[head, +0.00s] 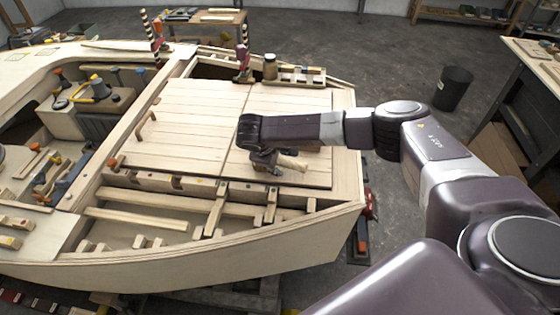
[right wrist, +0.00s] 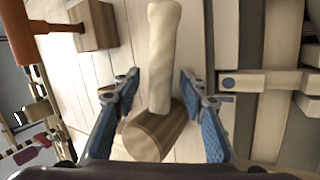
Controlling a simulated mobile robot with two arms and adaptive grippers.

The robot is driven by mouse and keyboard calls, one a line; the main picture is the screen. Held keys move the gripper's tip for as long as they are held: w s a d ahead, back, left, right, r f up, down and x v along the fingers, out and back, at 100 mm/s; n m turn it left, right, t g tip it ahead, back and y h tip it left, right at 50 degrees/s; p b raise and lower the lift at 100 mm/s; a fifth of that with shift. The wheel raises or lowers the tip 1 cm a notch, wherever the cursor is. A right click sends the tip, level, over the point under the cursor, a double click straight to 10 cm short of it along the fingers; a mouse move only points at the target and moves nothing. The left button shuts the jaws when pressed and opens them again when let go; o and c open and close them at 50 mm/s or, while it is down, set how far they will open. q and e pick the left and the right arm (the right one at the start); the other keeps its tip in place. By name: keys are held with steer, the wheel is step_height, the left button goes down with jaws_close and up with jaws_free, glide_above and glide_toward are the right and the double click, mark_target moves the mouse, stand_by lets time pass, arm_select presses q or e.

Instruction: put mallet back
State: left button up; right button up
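The mallet lies on the plank hatch cover (head: 190,110) of the hull. Its pale handle (head: 292,163) sticks out to the right from under my right gripper (head: 262,154) in the head view. In the right wrist view the mallet's brown wooden head (right wrist: 158,132) sits between the blue-padded fingers of my right gripper (right wrist: 160,108), with the handle pointing up the picture. The fingers are apart, with visible gaps on both sides of the mallet. My left gripper is not in view.
A ribbed open bay (head: 150,212) runs along the hull's near edge. In the wrist view a wooden block (right wrist: 92,25) lies near a reddish-brown rod (right wrist: 18,35). A dark bin (head: 453,89) stands on the floor.

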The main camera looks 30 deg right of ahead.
steer(key=shift+f, duration=0.1)
steer(key=v, duration=1.2)
